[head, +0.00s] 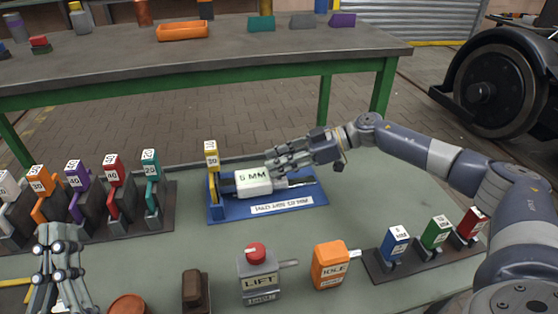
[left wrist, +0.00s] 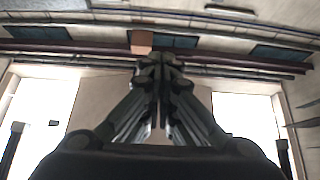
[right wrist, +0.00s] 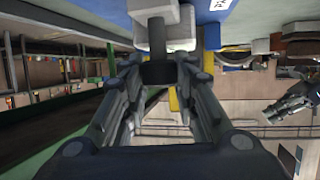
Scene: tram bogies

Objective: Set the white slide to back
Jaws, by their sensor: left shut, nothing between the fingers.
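The white slide (head: 253,181), a block marked "5 MM", sits on a blue base (head: 297,194) on the near bench. A yellow tagged upright stands at the base's left end. My right gripper (head: 277,163) is at the slide's right rear, partly covering it. In the right wrist view its fingers (right wrist: 158,75) lie on both sides of a grey bar below a white block (right wrist: 172,30); whether they press on it is unclear. My left gripper (head: 57,262) is shut and empty at the lower left, away from the slide; it also shows in the left wrist view (left wrist: 160,65).
Tagged levers (head: 75,185) stand in a row at the left. A LIFT box with red button (head: 257,252), an orange box (head: 330,262) and blue, green and red blocks (head: 436,233) stand in front and right. A back bench (head: 240,62) lies behind.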

